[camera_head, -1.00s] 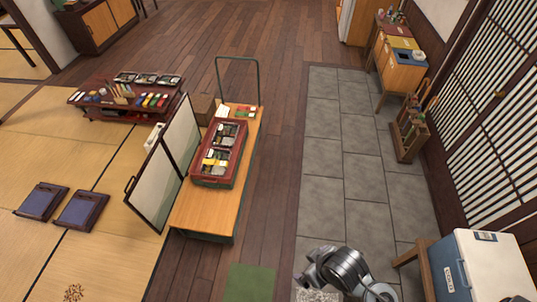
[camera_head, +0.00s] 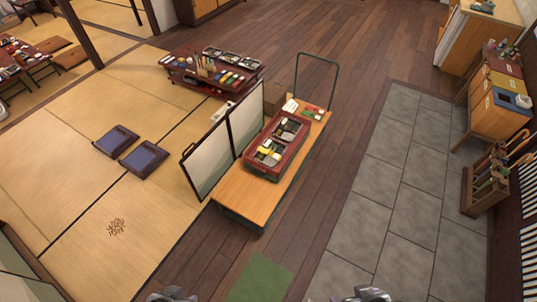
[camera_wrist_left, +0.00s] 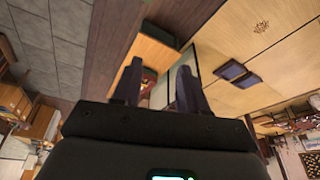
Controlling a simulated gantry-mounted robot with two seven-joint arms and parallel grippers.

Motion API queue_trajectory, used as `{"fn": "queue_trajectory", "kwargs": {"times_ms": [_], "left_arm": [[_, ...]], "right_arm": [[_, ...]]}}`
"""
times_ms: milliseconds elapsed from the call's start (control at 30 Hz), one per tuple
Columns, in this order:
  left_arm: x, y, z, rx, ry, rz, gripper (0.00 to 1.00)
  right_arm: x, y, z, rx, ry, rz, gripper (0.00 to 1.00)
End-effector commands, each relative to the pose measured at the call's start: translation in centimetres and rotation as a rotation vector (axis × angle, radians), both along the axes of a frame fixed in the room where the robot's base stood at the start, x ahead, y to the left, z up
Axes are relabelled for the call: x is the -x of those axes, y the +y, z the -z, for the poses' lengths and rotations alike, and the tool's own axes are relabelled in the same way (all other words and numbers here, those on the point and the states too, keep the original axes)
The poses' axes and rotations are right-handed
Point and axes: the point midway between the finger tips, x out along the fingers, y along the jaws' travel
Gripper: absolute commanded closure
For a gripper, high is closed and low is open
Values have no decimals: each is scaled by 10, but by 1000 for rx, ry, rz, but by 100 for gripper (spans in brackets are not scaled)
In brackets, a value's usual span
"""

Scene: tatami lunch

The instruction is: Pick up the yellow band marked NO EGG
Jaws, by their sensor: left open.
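In the head view, a low dark-red table (camera_head: 190,75) on the tatami bears a row of small coloured pieces (camera_head: 228,78). They are too small to read, and I cannot tell which, if any, is marked NO EGG. A yellow strip (camera_head: 264,151) also shows across the boxes in the dark-red crate on the cart; its marking is not legible. My left gripper (camera_wrist_left: 158,85) is open in the left wrist view, with nothing between its fingers, far from both.
The crate (camera_head: 262,172) stands on a wooden cart (camera_head: 240,205) with a tall handle. A folding screen (camera_head: 207,163) stands beside the cart's left side. Grey stone floor (camera_head: 405,180) at the right is clear.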

Motion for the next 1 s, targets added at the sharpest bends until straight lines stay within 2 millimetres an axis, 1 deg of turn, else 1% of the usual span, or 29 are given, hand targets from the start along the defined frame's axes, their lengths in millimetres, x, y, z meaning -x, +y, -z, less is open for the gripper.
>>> {"fn": "queue_trajectory", "kwargs": {"times_ms": [300,333,400,500,1000], "left_arm": [[0,2,0,-9,0,5,57],[0,2,0,-9,-1,5,56],[0,2,0,-8,-1,6,45],[-1,2,0,-8,-1,5,32],[-1,-1,0,5,-1,-4,32]], "right_arm": [[0,0,0,1,1,0,0],[0,0,0,0,1,0,0],[1,0,0,0,1,1,0],[1,0,0,-1,2,2,0],[2,2,1,-10,4,6,0]]}}
